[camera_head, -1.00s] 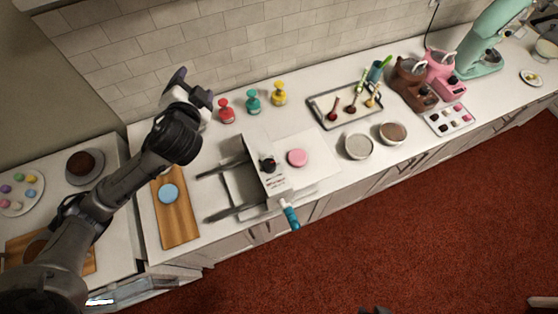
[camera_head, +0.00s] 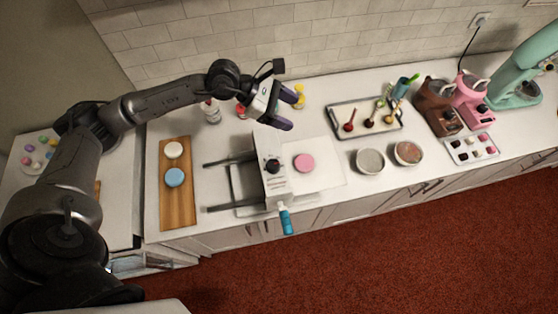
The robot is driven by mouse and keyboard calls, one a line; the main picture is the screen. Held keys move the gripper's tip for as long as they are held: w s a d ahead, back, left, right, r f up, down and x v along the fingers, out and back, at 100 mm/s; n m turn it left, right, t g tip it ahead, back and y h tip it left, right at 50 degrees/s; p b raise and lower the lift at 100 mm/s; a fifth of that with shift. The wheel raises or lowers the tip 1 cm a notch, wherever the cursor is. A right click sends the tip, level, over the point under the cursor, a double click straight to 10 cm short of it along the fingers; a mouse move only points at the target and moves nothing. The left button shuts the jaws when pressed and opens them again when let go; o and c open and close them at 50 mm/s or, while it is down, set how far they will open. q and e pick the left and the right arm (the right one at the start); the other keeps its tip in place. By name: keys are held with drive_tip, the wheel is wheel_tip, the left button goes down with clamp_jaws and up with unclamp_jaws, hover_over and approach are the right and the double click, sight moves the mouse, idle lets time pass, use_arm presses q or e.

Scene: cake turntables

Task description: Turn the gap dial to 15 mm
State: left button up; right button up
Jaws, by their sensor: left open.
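The gap dial (camera_head: 273,166) is a small black knob on the top face of a white machine (camera_head: 276,187) with markings below the knob; they are too small to read. A blue-green handle (camera_head: 286,220) sticks out at the machine's front end, and two dark bars reach left from its body. My left gripper (camera_head: 288,110) is open and empty, above and behind the dial, clear of it in the picture. Its fingers point right. My right gripper is not in view.
A wooden board (camera_head: 178,205) with a white and a blue disc lies left of the machine. A pink disc (camera_head: 304,162) sits just right of it. Bottles, including a yellow one (camera_head: 299,97), stand behind. A utensil tray (camera_head: 340,111) and two bowls (camera_head: 370,161) are further right.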

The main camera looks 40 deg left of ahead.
sight(273, 164)
use_arm(q)
drive_tip(key=s+a+f+m+g+y, duration=0.5)
drive_tip(key=s+f+m+g, duration=0.1)
drive_tip(key=s+f, duration=0.15)
drive_tip(key=p+x, duration=0.1)
drive_tip(key=x, duration=0.3)
drive_tip(key=p+x, duration=0.1)
drive_tip(key=x, duration=0.3)
drive_tip(key=w+p+x, duration=0.1)
drive_tip(key=x, duration=0.4)
drive_tip(key=shift+w+a, duration=0.1)
drive_tip(key=shift+a, duration=0.05)
drive_tip(key=c, duration=0.9)
